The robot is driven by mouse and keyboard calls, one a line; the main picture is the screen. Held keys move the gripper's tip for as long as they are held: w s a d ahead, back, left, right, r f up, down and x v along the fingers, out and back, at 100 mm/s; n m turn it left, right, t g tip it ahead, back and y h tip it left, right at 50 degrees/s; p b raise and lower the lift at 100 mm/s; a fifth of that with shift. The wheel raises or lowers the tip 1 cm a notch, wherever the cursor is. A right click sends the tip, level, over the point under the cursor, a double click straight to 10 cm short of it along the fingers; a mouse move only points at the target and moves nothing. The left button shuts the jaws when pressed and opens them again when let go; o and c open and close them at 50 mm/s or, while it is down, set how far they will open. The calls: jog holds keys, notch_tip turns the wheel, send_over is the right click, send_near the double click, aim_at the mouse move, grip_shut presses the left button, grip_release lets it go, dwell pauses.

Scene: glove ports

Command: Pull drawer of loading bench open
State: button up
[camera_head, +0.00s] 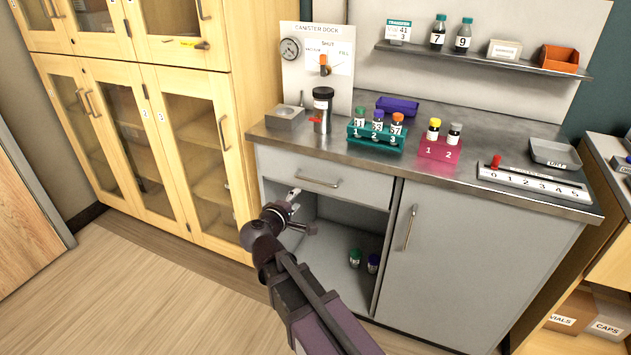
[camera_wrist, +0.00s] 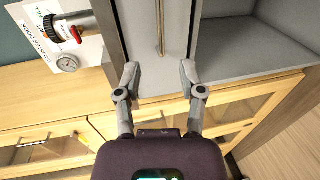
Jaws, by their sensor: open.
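The loading bench (camera_head: 460,270) is grey with a metal top. Its drawer (camera_head: 350,186) is at the upper left of the bench front and looks flush and shut. The drawer's bar handle (camera_head: 317,181) also shows in the wrist view (camera_wrist: 161,28), above and between my fingertips. My gripper (camera_head: 294,198) is in front of the drawer's lower left part, below and left of the handle in the head view. In the wrist view my gripper (camera_wrist: 160,75) has its two fingers spread, with nothing between them. The fingertips look apart from the handle.
Below the drawer is an open compartment with two capped vials (camera_head: 355,258) inside. A hinged door (camera_head: 432,250) is to its right. Vial racks (camera_head: 375,142) and a canister (camera_head: 322,108) stand on the bench top. Wooden glass-fronted cabinets (camera_head: 150,140) stand left. Floor in front is clear.

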aim_at(315, 182)
jog(key=shift+w, duration=0.15)
jog(key=b+x, duration=0.2)
jog(key=x, duration=1.1)
jog(key=shift+w+d+b, duration=0.2)
jog(key=shift+w+b, duration=0.05)
jog(key=shift+b, duration=0.15)
grip_shut()
